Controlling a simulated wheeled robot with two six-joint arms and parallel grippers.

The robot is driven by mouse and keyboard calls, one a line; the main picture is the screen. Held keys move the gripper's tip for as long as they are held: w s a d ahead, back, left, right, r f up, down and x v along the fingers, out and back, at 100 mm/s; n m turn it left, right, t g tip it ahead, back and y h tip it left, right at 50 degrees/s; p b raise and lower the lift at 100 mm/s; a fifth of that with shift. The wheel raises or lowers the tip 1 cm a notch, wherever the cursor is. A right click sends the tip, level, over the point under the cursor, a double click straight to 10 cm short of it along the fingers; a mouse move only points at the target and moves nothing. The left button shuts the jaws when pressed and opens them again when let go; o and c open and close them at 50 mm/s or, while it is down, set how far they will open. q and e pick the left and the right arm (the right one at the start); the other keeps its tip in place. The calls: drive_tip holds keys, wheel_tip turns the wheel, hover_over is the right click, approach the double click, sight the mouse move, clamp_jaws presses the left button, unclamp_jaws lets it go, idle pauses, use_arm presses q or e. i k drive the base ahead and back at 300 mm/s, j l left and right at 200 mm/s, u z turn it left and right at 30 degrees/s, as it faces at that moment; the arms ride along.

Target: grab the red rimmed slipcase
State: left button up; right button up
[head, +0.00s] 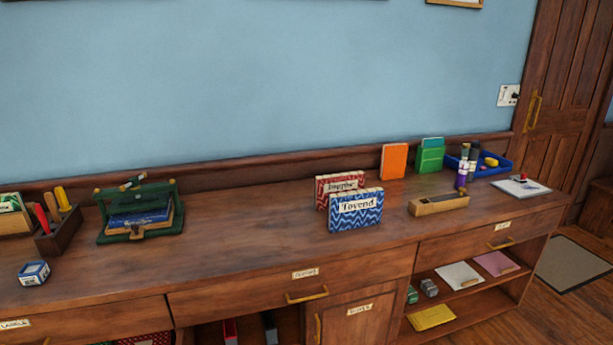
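A red-and-white patterned slipcase (322,193) with a pale label stands upright on the wooden counter, right of the middle in the head view. A blue-and-white zigzag slipcase (342,222), labelled "Tovend", stands just in front of it and hides its lower right part. I cannot tell whether the two touch. Neither of my grippers is in view.
A green press (180,215) holding books and a dark tool box (57,232) stand to the left. A wooden block (438,205), an orange book (394,161) and a blue tray (503,168) are to the right. The counter (255,240) left of the slipcases is clear.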

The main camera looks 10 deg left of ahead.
sight(230, 328)
drive_tip(key=j, duration=0.5)
drive_tip(key=k+j+z, duration=0.1)
drive_tip(key=j, duration=0.4)
drive_tip(key=k+j, duration=0.1)
drive_tip(key=j, duration=0.4)
drive_tip(key=k+j, duration=0.1)
drive_tip(key=j, duration=0.35)
drive_tip(key=j+z, duration=0.1)
drive_tip(key=j, duration=0.4)
drive_tip(key=k, duration=0.05)
